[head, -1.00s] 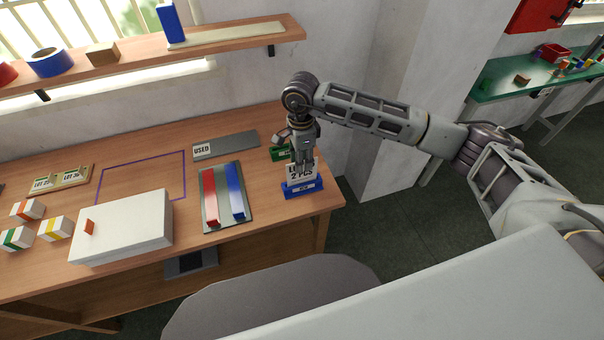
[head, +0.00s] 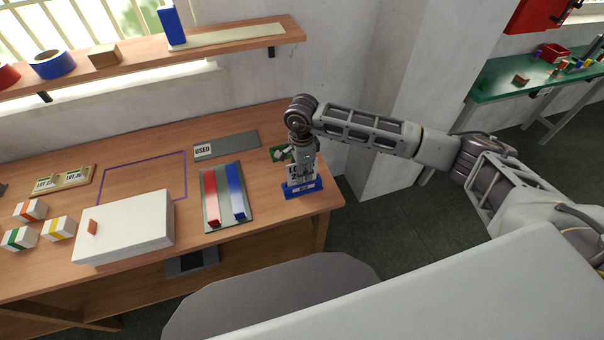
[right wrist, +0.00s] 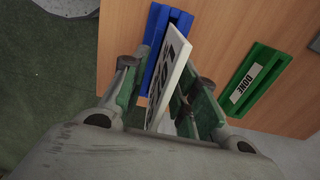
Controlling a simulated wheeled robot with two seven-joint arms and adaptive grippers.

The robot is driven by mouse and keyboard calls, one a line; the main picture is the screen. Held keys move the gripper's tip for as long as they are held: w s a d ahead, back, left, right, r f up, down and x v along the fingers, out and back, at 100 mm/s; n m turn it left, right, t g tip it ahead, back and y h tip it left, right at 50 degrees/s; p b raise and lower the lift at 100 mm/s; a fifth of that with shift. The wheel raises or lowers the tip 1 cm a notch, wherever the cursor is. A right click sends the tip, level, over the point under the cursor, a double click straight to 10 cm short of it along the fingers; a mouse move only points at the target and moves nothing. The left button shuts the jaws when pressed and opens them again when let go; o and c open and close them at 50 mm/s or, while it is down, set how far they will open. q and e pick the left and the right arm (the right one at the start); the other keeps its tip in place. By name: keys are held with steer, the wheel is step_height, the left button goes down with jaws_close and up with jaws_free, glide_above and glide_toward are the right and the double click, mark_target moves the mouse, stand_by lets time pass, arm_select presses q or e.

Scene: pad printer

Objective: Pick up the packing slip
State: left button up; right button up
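The packing slip, a white card with black print (head: 293,183), stands in a blue holder (head: 300,191) near the right end of the wooden table. My right gripper (head: 302,172) is over it and hides part of its print. In the right wrist view the slip (right wrist: 170,75) rises from the blue holder (right wrist: 160,35) between the two fingers (right wrist: 166,82). The fingers look apart, with gaps beside the slip; the lower part of the grip is partly hidden. My left gripper is not in view.
A green holder marked DONE (right wrist: 250,82) is close to the blue one. A grey mat with red and blue bars (head: 226,206), a grey USED strip (head: 235,144) and a white box (head: 124,228) lie to the left. The table's right edge is near.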

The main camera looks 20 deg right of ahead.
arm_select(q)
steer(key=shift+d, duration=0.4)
arm_select(e)
steer(key=shift+f, duration=0.15)
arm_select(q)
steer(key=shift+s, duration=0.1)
arm_select(e)
steer(key=c, duration=0.5)
jaws_close()
step_height(320, 180, up, 9)
steer(key=shift+f+b, duration=0.2)
steer(key=shift+b, duration=0.4)
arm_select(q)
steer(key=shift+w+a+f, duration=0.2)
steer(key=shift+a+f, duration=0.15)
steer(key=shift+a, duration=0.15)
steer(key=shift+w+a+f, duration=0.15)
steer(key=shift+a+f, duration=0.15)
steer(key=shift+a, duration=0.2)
arm_select(e)
steer(key=shift+r, duration=0.75)
